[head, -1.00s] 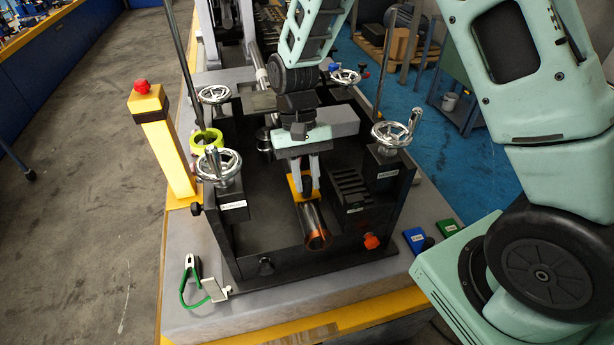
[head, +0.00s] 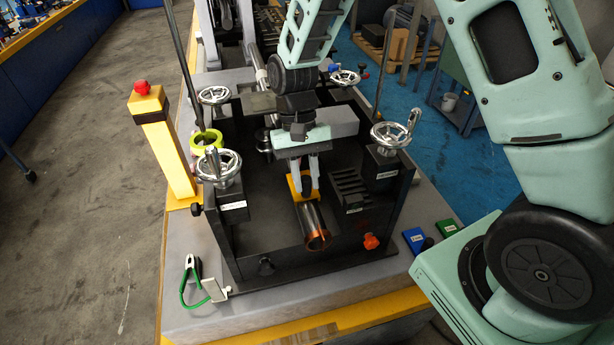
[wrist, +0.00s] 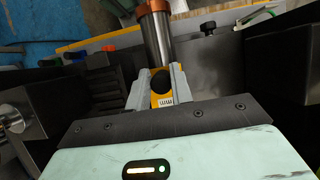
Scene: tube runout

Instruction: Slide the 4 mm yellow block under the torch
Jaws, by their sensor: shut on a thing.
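The yellow block (head: 296,185) is held between the fingers of my gripper (head: 305,180), near the middle of the black fixture. In the wrist view the yellow block (wrist: 161,99) shows a small marked label, and my gripper (wrist: 156,88) is shut on it. The torch (head: 311,222) is a steel cylinder with a copper-orange end, lying right in front of the block. In the wrist view the torch (wrist: 157,40) runs away from the fingers. Whether the block touches the torch or lies partly under it cannot be told.
Silver handwheels (head: 219,167) stand at the fixture's corners. A slotted black rack (head: 349,190) is right of the torch. Blue (head: 414,240) and green (head: 447,228) blocks lie on the right ledge. A yellow post with a red button (head: 160,140) stands at left.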

